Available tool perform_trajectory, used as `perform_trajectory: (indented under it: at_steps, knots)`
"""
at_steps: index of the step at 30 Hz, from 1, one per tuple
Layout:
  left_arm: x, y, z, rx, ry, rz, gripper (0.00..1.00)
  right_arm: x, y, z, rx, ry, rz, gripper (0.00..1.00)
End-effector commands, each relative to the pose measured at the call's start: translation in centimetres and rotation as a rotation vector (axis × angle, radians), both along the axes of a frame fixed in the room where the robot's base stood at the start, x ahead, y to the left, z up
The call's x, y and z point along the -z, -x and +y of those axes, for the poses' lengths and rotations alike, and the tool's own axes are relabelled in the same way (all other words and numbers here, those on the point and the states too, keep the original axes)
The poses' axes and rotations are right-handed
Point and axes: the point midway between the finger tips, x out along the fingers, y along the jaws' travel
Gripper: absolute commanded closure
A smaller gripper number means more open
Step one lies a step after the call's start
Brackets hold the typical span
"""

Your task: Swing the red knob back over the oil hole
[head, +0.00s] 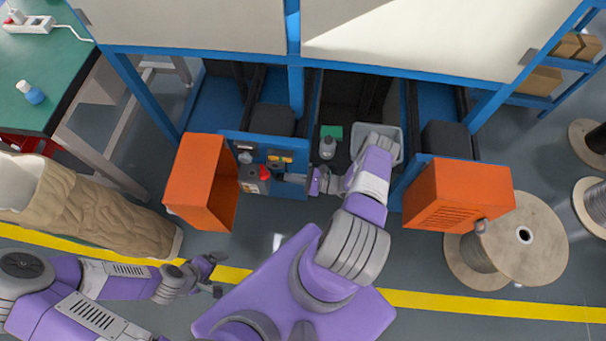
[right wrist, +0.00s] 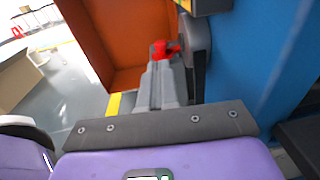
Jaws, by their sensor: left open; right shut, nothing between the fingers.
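The red knob (head: 265,174) sits on a grey unit (head: 253,181) at the front of the blue machine. In the right wrist view the red knob (right wrist: 164,48) is just beyond the fingertips; I cannot tell whether they touch it. My right gripper (head: 286,178) points left toward the knob and is shut and empty; its shut fingers (right wrist: 160,72) also show in the right wrist view. My left gripper (head: 213,275) is open and empty, low on the left, well away from the knob. I cannot make out the oil hole in either view.
An orange open door (head: 208,184) stands left of the grey unit, another orange door (head: 459,194) to the right. A cable spool (head: 508,238) stands at right. A green table (head: 45,80) is at left.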

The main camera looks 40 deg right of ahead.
Motion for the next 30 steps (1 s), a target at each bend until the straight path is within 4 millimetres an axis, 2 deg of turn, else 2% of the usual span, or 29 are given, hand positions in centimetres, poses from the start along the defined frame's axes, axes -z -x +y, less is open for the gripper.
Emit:
perform_trajectory:
  at_steps: [1, 6, 12, 30]
  knots:
    - [0.3, 0.0, 0.0, 0.0, 0.0, 0.0, 0.08, 0.1, -0.9, 0.9, -0.005, -0.002, -0.001, 1.0]
    - [0.9, 0.0, 0.0, 0.0, 0.0, 0.0, 0.08, 0.3, -3.4, 2.7, -0.004, -0.001, -0.002, 1.0]
    - [1.3, 0.0, 0.0, 0.0, 0.0, 0.0, 0.08, 0.3, -5.1, 3.8, -0.001, 0.0, 0.0, 1.0]
    - [1.0, 0.0, 0.0, 0.0, 0.0, 0.0, 0.08, 0.2, -5.1, 3.8, 0.04, -0.003, 0.002, 1.0]
